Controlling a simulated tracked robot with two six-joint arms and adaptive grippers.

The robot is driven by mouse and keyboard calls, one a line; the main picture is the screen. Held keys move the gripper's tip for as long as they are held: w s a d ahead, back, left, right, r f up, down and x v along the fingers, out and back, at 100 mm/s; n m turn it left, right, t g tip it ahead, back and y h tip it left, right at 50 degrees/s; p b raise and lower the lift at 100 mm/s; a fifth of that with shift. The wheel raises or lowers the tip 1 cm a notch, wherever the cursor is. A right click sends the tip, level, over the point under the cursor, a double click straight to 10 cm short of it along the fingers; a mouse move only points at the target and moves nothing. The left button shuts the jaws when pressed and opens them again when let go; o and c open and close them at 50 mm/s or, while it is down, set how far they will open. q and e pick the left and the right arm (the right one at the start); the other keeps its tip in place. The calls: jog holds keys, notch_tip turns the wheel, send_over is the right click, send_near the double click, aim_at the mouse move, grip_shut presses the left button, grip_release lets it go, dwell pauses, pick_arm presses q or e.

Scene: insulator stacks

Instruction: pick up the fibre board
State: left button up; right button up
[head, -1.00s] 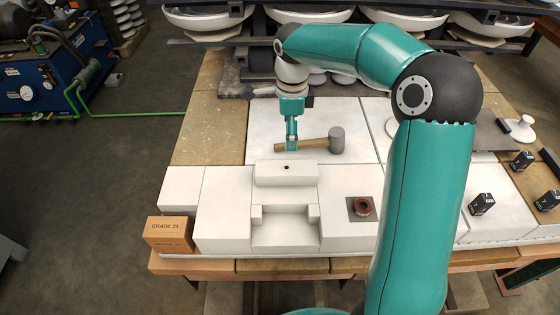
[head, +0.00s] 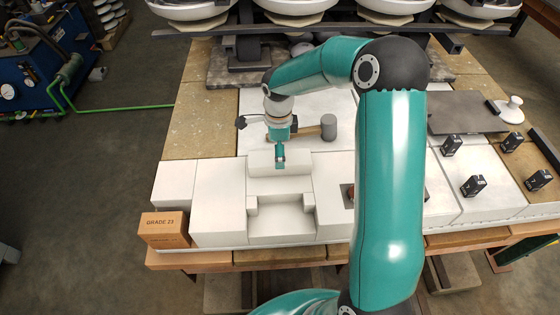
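A thin, flat dark grey board (head: 466,112), the only loose sheet I can make out as the fibre board, lies at the right rear of the bench. A small dark strip sits at its right end. The teal arm rises on the right and reaches left, so I take it as my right arm. Its gripper (head: 280,162) points down at the raised white block (head: 300,163), left of the board and well apart from it. The gripper looks narrow from here; its finger gap does not show. I cannot tell whether it touches the block. My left gripper is not in view.
A mallet (head: 328,127) lies behind the gripper. Several small black boxes (head: 473,186) stand at right. A white knobbed piece (head: 510,110) is beside the board. An orange-brown "GRADE 23" box (head: 164,230) is at front left.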

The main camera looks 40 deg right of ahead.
notch_tip(320, 180, down, 4)
jog(key=shift+s+f+p, duration=0.15)
jog(key=shift+f+p, duration=0.1)
jog(key=shift+p, duration=0.15)
jog(key=shift+d, duration=0.1)
jog(key=c, duration=1.4)
